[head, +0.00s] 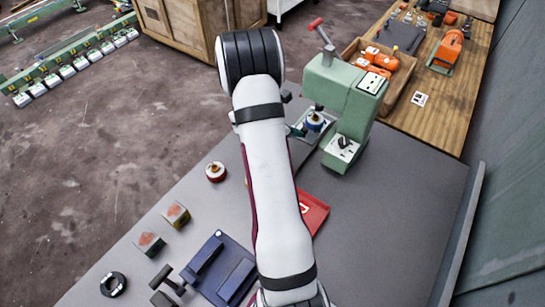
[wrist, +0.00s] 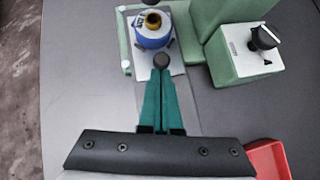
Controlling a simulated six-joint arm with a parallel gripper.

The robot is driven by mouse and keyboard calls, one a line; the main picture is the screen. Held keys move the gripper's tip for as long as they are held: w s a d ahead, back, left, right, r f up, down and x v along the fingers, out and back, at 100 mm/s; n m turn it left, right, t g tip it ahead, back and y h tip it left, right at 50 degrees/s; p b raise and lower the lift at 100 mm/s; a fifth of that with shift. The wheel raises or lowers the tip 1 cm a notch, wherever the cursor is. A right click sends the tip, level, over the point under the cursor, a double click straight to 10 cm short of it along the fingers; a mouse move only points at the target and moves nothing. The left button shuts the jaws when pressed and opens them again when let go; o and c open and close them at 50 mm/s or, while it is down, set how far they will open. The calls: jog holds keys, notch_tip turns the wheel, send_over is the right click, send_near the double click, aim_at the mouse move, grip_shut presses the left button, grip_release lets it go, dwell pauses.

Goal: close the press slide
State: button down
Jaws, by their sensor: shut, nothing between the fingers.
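The green press (head: 345,95) stands at the far end of the grey table, with a red-tipped lever on top. Its light slide plate (head: 325,117) sticks out on the left side of the press body. A blue round part with a brass-coloured centre (head: 314,121) sits on the plate. In the wrist view, the slide plate (wrist: 180,58) lies between pale green rails, and the blue part (wrist: 153,36) is on it.
A black knob on a white panel (wrist: 262,40) is right of the slide. A red tray (head: 312,212) lies right of my arm. A red-and-white round part (head: 215,171), two small blocks, a black ring (head: 113,284) and a blue fixture (head: 218,268) lie left. The table's right side is clear.

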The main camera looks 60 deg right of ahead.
jog(key=shift+s+d, duration=0.1)
jog(key=shift+d, duration=1.1)
jog(key=shift+r, duration=0.1)
